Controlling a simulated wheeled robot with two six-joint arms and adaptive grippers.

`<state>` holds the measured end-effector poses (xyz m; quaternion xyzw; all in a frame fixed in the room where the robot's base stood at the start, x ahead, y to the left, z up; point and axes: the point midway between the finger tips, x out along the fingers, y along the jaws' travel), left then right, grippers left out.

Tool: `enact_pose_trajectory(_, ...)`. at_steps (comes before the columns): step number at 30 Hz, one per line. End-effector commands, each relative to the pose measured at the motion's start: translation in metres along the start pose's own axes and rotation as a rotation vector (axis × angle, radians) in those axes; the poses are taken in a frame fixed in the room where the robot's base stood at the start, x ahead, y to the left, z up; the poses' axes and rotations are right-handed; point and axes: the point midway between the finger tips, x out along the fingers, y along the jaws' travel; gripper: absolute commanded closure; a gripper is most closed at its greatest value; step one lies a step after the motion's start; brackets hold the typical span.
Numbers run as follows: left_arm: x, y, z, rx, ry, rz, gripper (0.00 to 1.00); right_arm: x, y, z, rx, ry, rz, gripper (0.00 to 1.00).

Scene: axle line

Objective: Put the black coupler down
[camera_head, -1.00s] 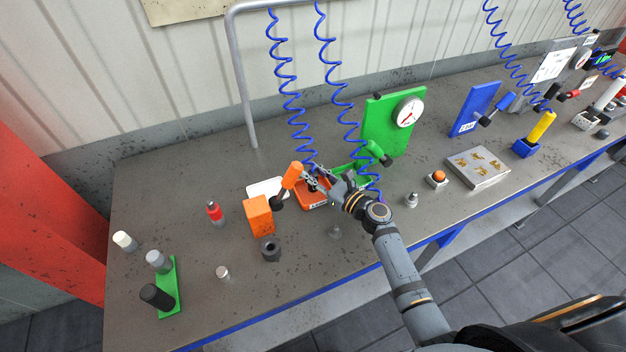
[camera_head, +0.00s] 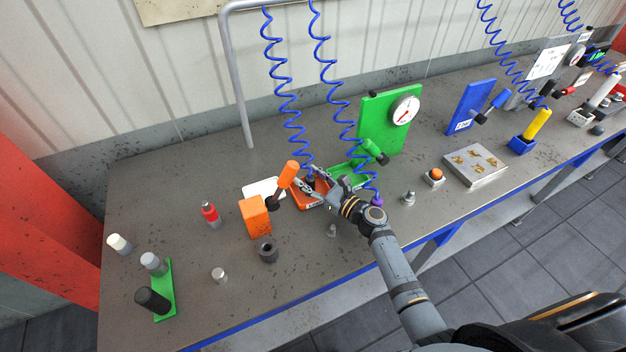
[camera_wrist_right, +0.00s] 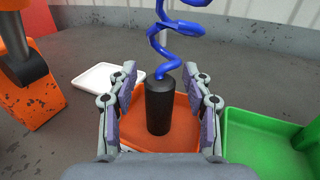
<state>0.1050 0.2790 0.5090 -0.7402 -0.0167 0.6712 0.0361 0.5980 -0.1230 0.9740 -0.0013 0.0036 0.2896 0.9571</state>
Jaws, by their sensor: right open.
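The black coupler (camera_wrist_right: 158,106) is a dark cylinder at the lower end of a blue coiled hose (camera_wrist_right: 165,38). In the right wrist view it stands roughly upright over the orange tray (camera_wrist_right: 184,112); whether its base touches the tray floor is hard to tell. My right gripper (camera_wrist_right: 160,95) is open, with one finger on each side of the coupler and a gap on both sides. In the head view the right gripper (camera_head: 322,187) is over the orange tray (camera_head: 299,204), and the coupler is small there. My left gripper is not in view.
A green tray (camera_wrist_right: 262,142) lies right of the orange one, a white tray (camera_wrist_right: 104,77) behind left. An orange block (camera_head: 254,216) holding an orange-handled tool (camera_head: 288,174) stands close left. A green gauge panel (camera_head: 380,125) stands behind. A second blue hose (camera_head: 340,95) hangs nearby.

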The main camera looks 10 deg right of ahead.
Motion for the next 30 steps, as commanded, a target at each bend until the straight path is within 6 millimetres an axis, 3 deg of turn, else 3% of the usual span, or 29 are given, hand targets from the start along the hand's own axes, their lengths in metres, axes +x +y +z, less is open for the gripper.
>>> enact_pose_trajectory(4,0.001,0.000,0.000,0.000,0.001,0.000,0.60,-0.014,-0.001,-0.001,-0.004,0.004,-0.001,0.50)
enact_pose_trajectory(12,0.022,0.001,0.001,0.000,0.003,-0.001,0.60,-0.081,0.000,-0.004,-0.005,0.006,0.002,0.50)
enact_pose_trajectory(16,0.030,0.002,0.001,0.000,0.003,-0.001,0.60,-0.105,0.000,-0.002,-0.006,0.004,0.003,0.50)
enact_pose_trajectory(21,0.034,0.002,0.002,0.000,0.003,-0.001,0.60,-0.119,0.000,0.001,-0.002,0.002,0.003,0.50)
enact_pose_trajectory(30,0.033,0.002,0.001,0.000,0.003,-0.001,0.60,-0.120,0.000,0.003,0.001,0.000,0.001,0.50)
